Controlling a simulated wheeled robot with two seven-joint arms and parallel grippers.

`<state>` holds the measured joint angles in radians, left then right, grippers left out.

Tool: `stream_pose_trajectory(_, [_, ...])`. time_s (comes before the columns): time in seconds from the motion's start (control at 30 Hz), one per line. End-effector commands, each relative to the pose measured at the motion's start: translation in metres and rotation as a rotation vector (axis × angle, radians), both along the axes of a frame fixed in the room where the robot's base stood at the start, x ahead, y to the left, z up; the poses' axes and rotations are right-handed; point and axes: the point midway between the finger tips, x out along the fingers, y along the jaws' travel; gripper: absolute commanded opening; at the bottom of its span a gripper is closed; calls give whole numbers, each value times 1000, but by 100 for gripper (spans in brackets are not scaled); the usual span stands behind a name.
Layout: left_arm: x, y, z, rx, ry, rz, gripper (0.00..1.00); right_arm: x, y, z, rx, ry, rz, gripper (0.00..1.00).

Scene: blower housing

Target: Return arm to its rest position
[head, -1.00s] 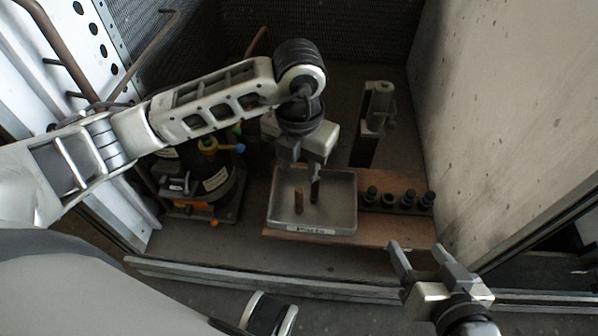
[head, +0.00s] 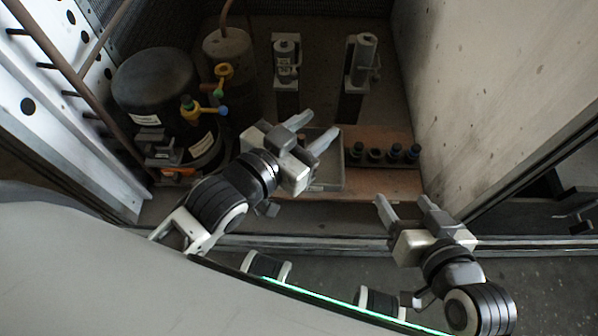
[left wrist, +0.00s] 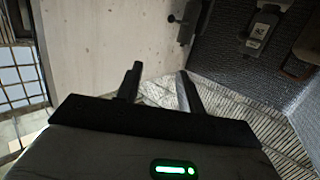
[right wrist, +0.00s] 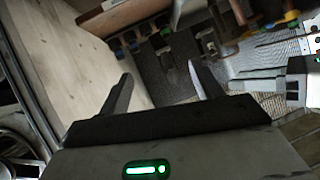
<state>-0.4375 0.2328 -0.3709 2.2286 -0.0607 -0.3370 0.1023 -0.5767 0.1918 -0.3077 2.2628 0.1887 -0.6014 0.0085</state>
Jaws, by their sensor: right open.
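My left gripper (head: 322,124) is in front of the metal tray (head: 331,182) and covers most of it in the head view. My right gripper (head: 404,201) is open and empty near the front edge of the enclosure, right of and lower in the picture than the left one. Its spread fingers also show in the right wrist view (right wrist: 160,74). What lies in the tray is hidden by the left gripper.
A brown board (head: 385,182) carries several dark fittings (head: 394,152) right of the tray. A black compressor (head: 155,82) with coloured valves stands at the left. Two grey cylinders on posts (head: 361,60) stand behind. A concrete wall (head: 480,80) bounds the right side.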

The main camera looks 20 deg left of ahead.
Motion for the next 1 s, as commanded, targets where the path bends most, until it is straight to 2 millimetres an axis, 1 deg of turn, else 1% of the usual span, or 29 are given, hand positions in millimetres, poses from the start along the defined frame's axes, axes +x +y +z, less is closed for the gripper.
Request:
stream_pose_trajectory(0.03, [-16, 4, -25, -22, 138, 12, 38, 0, 0, 0, 0, -1, 0, 65])
stream_pose_trajectory(0.1, [-34, 6, -47, -42, 273, 10, 38, 0, 0, 1, 0, -1, 0, 65])
stream_pose_trajectory(0.2, [-50, 5, -63, -57, 374, 0, 38, 0, 0, 1, 1, -2, 0, 65])
stream_pose_trajectory(0.3, [-54, 5, -67, -61, 400, -4, 38, 0, 0, 1, 1, -2, 0, 65])
stream_pose_trajectory(0.5, [-53, 5, -66, -60, 398, -5, 38, 1, 0, 3, 2, -6, 0, 65])
stream_pose_trajectory(0.57, [-53, 5, -62, -59, 399, -3, 38, 1, -1, 8, 0, -7, -2, 65])
stream_pose_trajectory(0.67, [-54, 9, -42, -53, 401, 10, 38, 0, -4, 27, -8, -2, -13, 65])
stream_pose_trajectory(0.9, [-61, 28, 29, -14, 418, 75, 38, -8, -23, 97, -58, 21, -68, 65])
stream_pose_trajectory(1.0, [-65, 36, 52, 3, 423, 100, 38, -12, -31, 120, -81, 29, -88, 65])
